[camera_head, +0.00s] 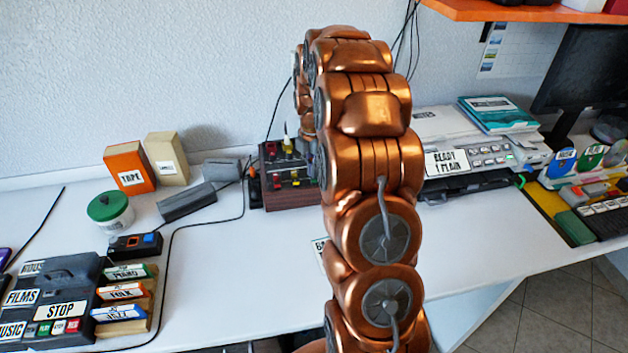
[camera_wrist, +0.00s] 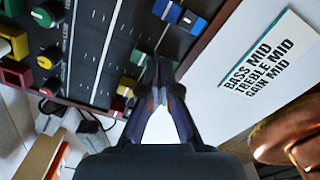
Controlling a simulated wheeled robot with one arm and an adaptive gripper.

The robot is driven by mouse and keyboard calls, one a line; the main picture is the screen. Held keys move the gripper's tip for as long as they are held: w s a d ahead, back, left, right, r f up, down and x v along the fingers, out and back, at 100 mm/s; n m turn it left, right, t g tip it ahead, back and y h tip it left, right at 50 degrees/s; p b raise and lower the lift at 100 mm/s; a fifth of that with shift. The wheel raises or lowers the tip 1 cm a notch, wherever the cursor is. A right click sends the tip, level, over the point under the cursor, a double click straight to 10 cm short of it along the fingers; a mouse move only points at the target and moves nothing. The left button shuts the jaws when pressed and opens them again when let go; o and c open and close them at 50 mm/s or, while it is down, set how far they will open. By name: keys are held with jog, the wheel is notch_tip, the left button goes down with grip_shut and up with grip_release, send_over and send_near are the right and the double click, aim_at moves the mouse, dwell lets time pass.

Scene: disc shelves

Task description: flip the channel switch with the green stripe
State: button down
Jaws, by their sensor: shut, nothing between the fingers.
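The dark control panel (camera_wrist: 112,50) fills the upper left of the wrist view, with coloured knobs, sliders and blocky switches. I cannot tell which part is the switch with the green stripe. My gripper (camera_wrist: 160,65) is shut and empty, with its tips over the panel's near edge; I cannot tell whether they touch it. In the head view the panel box (camera_head: 290,200) stands behind my arm, which hides its right part and my gripper.
A printed card (camera_wrist: 262,62) reading bass, treble and gain lies right of the panel. In the head view, an orange box (camera_head: 130,168) and a green-lidded jar (camera_head: 111,212) stand left, and a printer (camera_head: 470,150) stands right.

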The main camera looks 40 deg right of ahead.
dwell(0.3)
notch_tip(320, 180, up, 7)
jog(key=p, duration=0.1)
dwell(0.9)
jog(key=shift+f, duration=0.1)
